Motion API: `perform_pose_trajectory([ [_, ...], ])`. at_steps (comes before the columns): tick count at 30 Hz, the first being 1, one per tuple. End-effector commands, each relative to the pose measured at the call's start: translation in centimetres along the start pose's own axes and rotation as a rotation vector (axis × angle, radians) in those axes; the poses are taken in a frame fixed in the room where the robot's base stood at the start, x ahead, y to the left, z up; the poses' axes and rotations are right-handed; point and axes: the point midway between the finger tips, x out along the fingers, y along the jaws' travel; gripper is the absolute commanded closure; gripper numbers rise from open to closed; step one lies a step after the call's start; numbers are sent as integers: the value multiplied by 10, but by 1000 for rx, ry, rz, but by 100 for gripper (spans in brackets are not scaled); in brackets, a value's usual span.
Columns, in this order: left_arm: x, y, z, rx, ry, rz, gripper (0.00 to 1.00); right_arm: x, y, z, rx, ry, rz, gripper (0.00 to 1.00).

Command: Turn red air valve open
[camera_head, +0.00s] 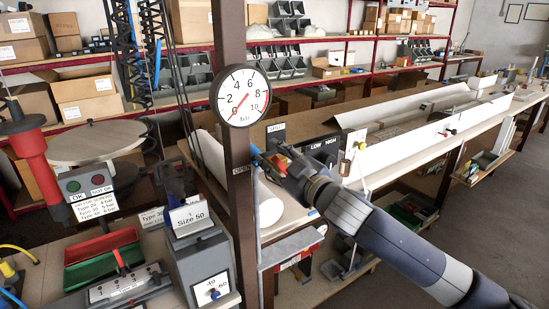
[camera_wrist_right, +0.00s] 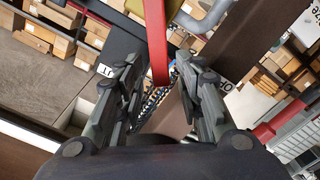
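The red air valve's lever (camera_wrist_right: 158,45) shows in the right wrist view as a red strip, with its lower end between my right gripper's fingers. I cannot tell whether they touch it. My right gripper (camera_wrist_right: 166,82) is open, one finger on each side of the lever. In the head view the right gripper (camera_head: 272,160) is at the dark post below the round gauge and largely hides the valve. The gauge (camera_head: 241,96) has a red needle pointing near 0. My left gripper is not in view.
The dark post (camera_head: 240,200) stands upright beside the valve. A grey bent pipe (camera_wrist_right: 208,18) is close to the lever. A long workbench (camera_head: 400,165) runs to the right. A red and green tray (camera_head: 103,262) is at lower left. Shelves with boxes line the back.

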Motion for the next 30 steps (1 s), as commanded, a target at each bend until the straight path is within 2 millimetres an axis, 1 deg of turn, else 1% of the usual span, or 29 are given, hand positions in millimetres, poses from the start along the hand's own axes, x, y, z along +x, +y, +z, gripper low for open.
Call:
perform_pose_trajectory([
  [5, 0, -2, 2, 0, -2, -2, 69, -1, 1, -1, -1, 2, 1, 67],
  [8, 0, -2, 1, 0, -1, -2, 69, -7, 1, 0, -1, 1, 1, 67],
  [10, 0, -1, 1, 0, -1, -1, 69, -15, 0, 0, 0, 2, 0, 67],
  [14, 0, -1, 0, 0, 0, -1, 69, -36, 1, 1, 0, 0, 1, 67],
  [21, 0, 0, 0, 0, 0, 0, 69, -80, 1, 0, -2, 0, 2, 67],
  [24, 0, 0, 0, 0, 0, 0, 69, -96, 1, 1, -1, 0, 2, 67],
  [27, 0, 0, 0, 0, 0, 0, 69, -109, 1, 1, -1, 0, 2, 67],
  [30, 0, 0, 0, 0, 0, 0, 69, -117, 1, 1, 0, 0, 2, 67],
])
